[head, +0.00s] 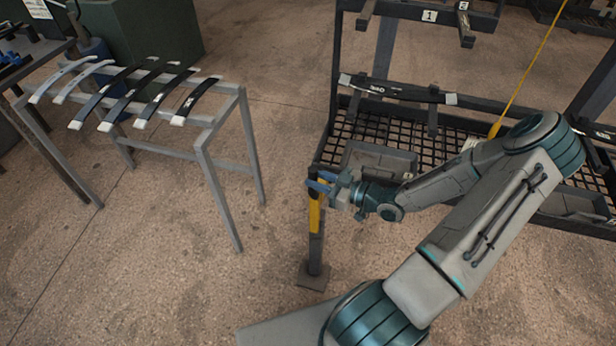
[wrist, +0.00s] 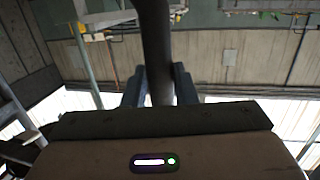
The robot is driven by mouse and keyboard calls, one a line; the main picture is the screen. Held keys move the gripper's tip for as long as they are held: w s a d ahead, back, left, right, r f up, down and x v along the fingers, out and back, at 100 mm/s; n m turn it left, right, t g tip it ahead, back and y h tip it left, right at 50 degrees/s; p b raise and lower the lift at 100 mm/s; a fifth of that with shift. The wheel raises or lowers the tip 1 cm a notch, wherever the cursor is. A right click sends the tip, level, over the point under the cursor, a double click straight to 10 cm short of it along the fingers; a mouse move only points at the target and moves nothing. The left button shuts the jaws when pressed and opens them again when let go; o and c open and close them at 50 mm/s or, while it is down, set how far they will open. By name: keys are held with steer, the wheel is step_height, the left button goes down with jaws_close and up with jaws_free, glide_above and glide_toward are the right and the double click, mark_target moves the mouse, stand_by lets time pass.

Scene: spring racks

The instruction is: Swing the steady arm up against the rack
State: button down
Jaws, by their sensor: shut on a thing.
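The dark metal rack (head: 338,115) stands at centre right, with a mesh shelf. A yellow upright piece (head: 315,214), which looks like part of the steady arm, stands at the rack's front left corner above a grey post. My gripper (head: 322,184) is at its top, its blue fingers shut around it. In the wrist view, a dark bar (wrist: 154,45) passes upright between the two fingers (wrist: 160,88). The grip point is partly hidden by the fingers and wrist housing. I cannot tell whether the steady arm touches the rack.
A black leaf spring (head: 390,90) lies across the rack. A grey tray (head: 380,160) sits on the mesh. A grey stand (head: 205,140) with several curved springs is at left. A yellow cord (head: 525,75) hangs at right. Floor between stand and rack is clear.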

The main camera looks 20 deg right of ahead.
steer(key=shift+s+d+f, duration=0.1)
steer(key=shift+d+f, duration=0.05)
steer(key=shift+d, duration=0.1)
steer(key=shift+d, duration=0.1)
steer(key=c, duration=1.5)
jaws_free()
steer(key=o, duration=0.3)
steer(key=shift+s+d, duration=0.1)
steer(key=shift+d, duration=0.1)
steer(key=shift+o, duration=0.2)
steer(key=b+v, duration=0.1)
steer(key=v, duration=1.2)
steer(key=shift+s, duration=0.35)
steer(key=shift+w+d, duration=0.1)
